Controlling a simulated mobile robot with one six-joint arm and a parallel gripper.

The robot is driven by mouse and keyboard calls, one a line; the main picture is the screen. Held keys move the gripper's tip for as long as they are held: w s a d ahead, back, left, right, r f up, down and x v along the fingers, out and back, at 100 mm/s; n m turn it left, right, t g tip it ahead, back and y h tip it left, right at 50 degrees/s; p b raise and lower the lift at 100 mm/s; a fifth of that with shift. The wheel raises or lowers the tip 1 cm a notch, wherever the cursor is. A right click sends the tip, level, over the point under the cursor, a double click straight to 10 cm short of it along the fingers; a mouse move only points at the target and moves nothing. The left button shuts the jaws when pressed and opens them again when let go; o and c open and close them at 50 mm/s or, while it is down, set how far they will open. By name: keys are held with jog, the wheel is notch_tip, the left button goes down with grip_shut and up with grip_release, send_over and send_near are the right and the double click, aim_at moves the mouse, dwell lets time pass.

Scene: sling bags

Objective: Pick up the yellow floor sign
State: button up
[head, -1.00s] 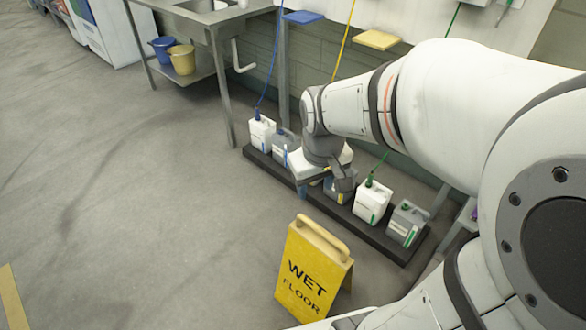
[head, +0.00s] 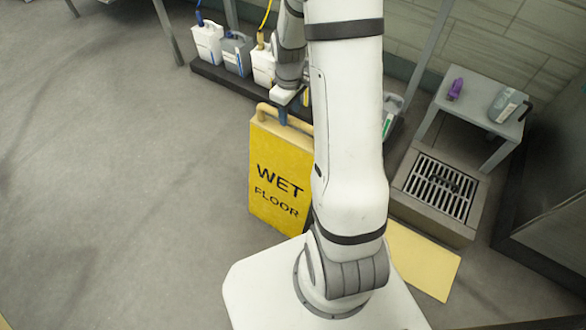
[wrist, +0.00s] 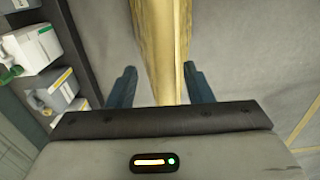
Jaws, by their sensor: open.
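The yellow floor sign (head: 277,172), marked WET FLOOR, stands upright on the grey floor in the head view, with a rounded handle along its top. My arm hides its right side. My gripper (head: 284,113) is at the handle, pointing down. In the wrist view the sign's top (wrist: 161,50) runs between the two blue fingers of my gripper (wrist: 157,88). The fingers are open, one on each side, with a gap visible to the left one. The right finger is close to the sign, and I cannot tell if it touches.
Several jugs (head: 207,42) stand on a dark low rack (head: 210,72) behind the sign. A small grey table (head: 482,100) with bottles stands at right, beside a floor drain (head: 440,190). A yellow floor patch (head: 422,262) lies at lower right. The floor at left is clear.

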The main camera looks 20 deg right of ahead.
jog(key=f, duration=0.1)
jog(key=f+b, duration=0.1)
jog(key=f, duration=0.1)
jog(key=f+b, duration=0.1)
jog(key=f, duration=0.1)
jog(key=shift+a, duration=0.3)
grip_shut()
jog(key=shift+r, duration=0.1)
dwell(0.9)
